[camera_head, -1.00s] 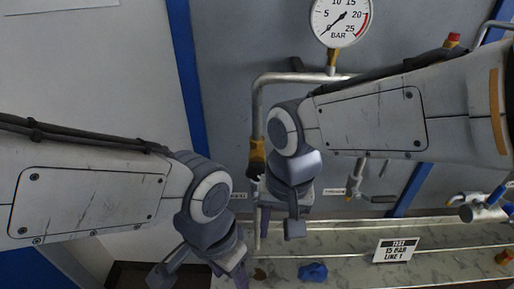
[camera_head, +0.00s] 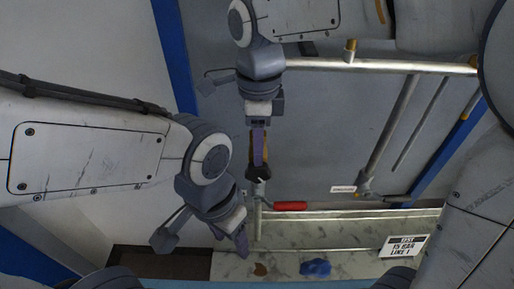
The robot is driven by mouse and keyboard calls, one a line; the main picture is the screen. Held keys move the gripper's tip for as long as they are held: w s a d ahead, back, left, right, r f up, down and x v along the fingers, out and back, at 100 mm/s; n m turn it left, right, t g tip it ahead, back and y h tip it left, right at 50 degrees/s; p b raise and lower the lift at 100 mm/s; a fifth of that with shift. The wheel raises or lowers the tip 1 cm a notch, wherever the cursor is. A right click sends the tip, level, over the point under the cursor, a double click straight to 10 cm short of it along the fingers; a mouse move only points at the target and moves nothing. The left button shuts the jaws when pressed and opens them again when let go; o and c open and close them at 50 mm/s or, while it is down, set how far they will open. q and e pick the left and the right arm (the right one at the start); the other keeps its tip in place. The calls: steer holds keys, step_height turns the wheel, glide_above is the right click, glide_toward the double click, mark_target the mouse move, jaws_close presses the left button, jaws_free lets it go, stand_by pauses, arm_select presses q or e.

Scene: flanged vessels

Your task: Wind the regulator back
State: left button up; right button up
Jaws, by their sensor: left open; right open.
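The regulator (camera_head: 265,152), a brass-coloured body with a black knob (camera_head: 258,173) below it, sits on the vertical pipe at the grey panel. My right gripper (camera_head: 258,146) is open, its purple fingers pointing down and overlapping the regulator just above the knob. I cannot tell whether they touch it. My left gripper (camera_head: 234,240) is open and empty, low and to the left of the pipe, apart from the regulator. No gauge shows in the view.
A red-handled lever (camera_head: 290,206) sticks out below the regulator. A silver pipe (camera_head: 390,66) crosses the panel. A sign reading "TEST 15 BAR LINE 1" (camera_head: 404,246) stands at lower right. A blue crumpled item (camera_head: 316,267) and a brown patch (camera_head: 261,269) lie on the speckled ledge.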

mark_target(258, 173)
step_height(258, 173, down, 6)
steer(key=shift+r, duration=0.1)
jaws_close()
steer(key=shift+p, duration=0.35)
